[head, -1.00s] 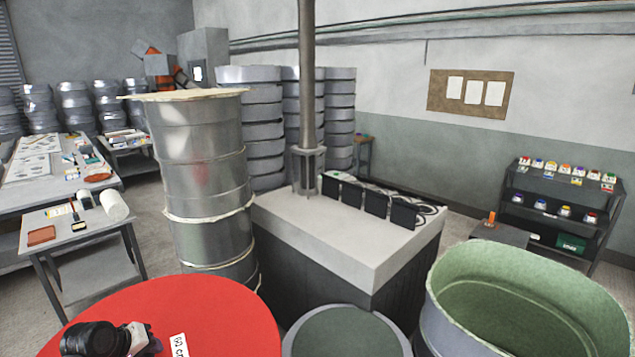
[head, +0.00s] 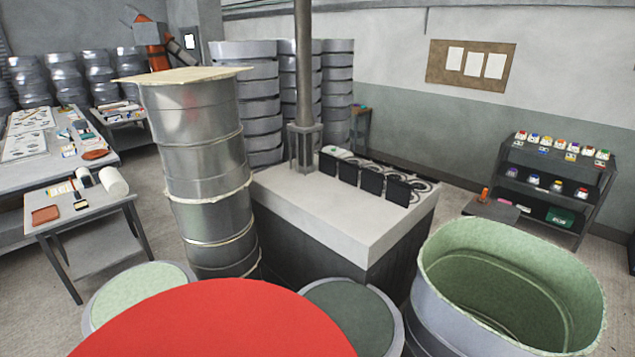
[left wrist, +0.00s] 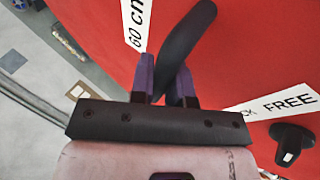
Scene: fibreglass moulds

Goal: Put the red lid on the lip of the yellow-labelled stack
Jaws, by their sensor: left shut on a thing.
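The red lid (head: 215,325) fills the bottom of the head view, its near part cut off by the frame. In the left wrist view the lid's red face (left wrist: 270,40) carries white labels, one reading "60 cm" and one ending in "FREE". My left gripper (left wrist: 170,95) is shut on a dark handle (left wrist: 186,38) on the lid. A second dark knob (left wrist: 291,143) shows on the lid. A tall metal stack (head: 205,165) with a cream rim stands beyond the lid. I see no yellow label on any stack. My right gripper is not in view.
A pale-green round top (head: 135,287) and a dark-green round top (head: 350,318) flank the lid. An open green-lined oval mould (head: 435,325) stands at right. A white-topped block (head: 330,205) with a post is behind. A small table (head: 85,225) is at left.

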